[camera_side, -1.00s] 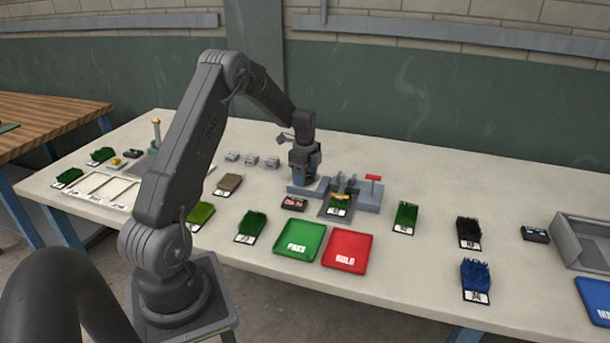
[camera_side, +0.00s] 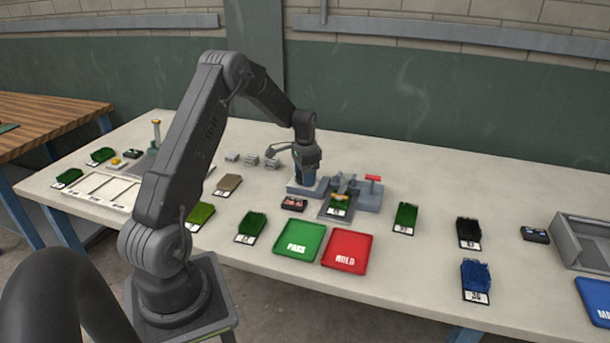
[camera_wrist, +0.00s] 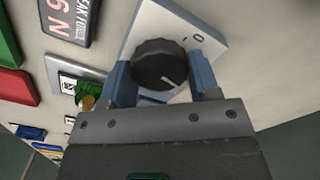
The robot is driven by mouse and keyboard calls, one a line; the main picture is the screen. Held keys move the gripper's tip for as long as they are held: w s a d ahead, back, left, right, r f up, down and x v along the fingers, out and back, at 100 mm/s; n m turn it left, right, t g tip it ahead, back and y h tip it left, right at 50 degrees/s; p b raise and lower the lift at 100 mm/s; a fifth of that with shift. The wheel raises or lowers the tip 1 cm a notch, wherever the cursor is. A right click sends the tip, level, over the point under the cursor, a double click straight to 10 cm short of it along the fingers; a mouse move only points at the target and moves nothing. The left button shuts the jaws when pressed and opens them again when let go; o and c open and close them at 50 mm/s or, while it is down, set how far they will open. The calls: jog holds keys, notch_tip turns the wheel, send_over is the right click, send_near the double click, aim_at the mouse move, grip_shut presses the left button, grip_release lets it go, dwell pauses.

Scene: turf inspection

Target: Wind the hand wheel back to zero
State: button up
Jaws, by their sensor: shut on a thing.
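The hand wheel (camera_wrist: 160,65) is a dark ribbed knob with a pale pointer line, on a light plate marked "0" in the wrist view. The pointer line is turned away from the "0" mark. My gripper (camera_wrist: 162,80) has its blue fingers on either side of the wheel, shut on it. In the side view my gripper (camera_side: 305,178) is low over the left end of the grey fixture (camera_side: 369,199) and hides the wheel. A green turf sample (camera_side: 339,206) sits in the fixture, with a yellow part above it.
A small dark display unit (camera_side: 294,204) lies just in front of the fixture; part of it shows in the wrist view (camera_wrist: 66,18). A green tray (camera_side: 299,238) and a red tray (camera_side: 347,250) are nearer the front edge. Grey blocks (camera_side: 251,160) stand behind left.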

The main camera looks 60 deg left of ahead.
jog(key=n, duration=0.4)
jog(key=shift+n, duration=0.4)
jog(key=n, duration=0.4)
jog(key=shift+n, duration=0.3)
jog(key=n, duration=0.4)
jog(key=shift+a, duration=0.1)
jog(key=shift+n, duration=2.2)
jog(key=o, duration=0.9)
notch_tip(320, 180, up, 14)
jog(key=shift+f, duration=0.1)
